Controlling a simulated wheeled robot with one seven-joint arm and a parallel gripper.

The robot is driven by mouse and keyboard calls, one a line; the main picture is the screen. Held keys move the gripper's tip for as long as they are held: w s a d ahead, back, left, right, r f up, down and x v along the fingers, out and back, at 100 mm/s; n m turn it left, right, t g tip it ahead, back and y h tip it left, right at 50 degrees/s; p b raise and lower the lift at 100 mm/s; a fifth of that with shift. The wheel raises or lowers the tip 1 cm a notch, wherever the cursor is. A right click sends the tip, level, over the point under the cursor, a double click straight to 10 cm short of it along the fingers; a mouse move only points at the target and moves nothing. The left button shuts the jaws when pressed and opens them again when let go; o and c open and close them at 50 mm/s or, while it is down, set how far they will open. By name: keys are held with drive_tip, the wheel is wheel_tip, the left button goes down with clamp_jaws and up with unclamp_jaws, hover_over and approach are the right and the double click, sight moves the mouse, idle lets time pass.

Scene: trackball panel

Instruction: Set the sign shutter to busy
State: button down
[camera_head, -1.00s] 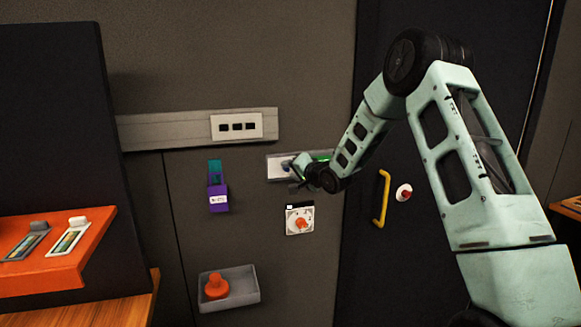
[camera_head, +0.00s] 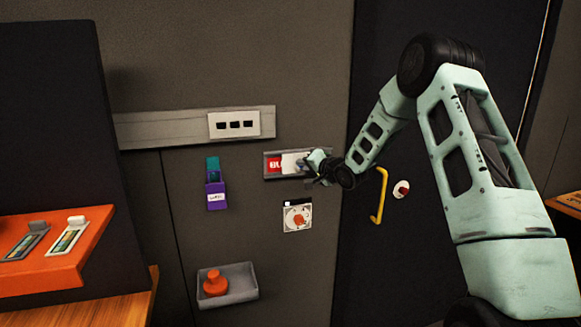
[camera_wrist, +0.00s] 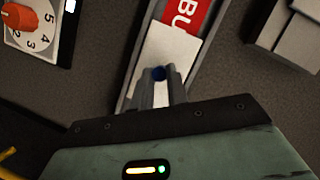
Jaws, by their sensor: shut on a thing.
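The sign is a grey rail (camera_head: 284,175) on the wall, with a white sliding shutter (camera_head: 291,159) in it. The left part of the sign (camera_head: 273,163) shows red with white lettering. In the wrist view, the letters "BU" stand on the red part (camera_wrist: 181,14), just past the shutter's edge. My gripper (camera_head: 309,165) is at the right part of the sign. The right end of the sign is hidden behind my gripper.
A dial with an orange knob (camera_head: 298,218) is just below the sign. A grey tray (camera_head: 243,285) is low left. A yellow door handle (camera_head: 380,196) is close on the right.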

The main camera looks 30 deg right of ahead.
drive_tip(key=s+d+p, duration=0.1)
drive_tip(key=d, duration=0.5)
drive_tip(key=shift+s, duration=0.35)
drive_tip(key=shift+d, duration=0.15)
drive_tip(key=c, duration=1.4)
unclamp_jaws()
drive_tip(key=shift+d, duration=0.1)
drive_tip(key=shift+o, duration=0.2)
drive_tip(key=a+b+v, duration=0.1)
drive_tip(key=b+v, duration=0.3)
drive_tip(key=v, duration=1.3)
drive_tip(key=shift+s+d, duration=0.25)
drive_tip(key=shift+d, duration=0.15)
drive_tip(key=shift+a, duration=0.1)
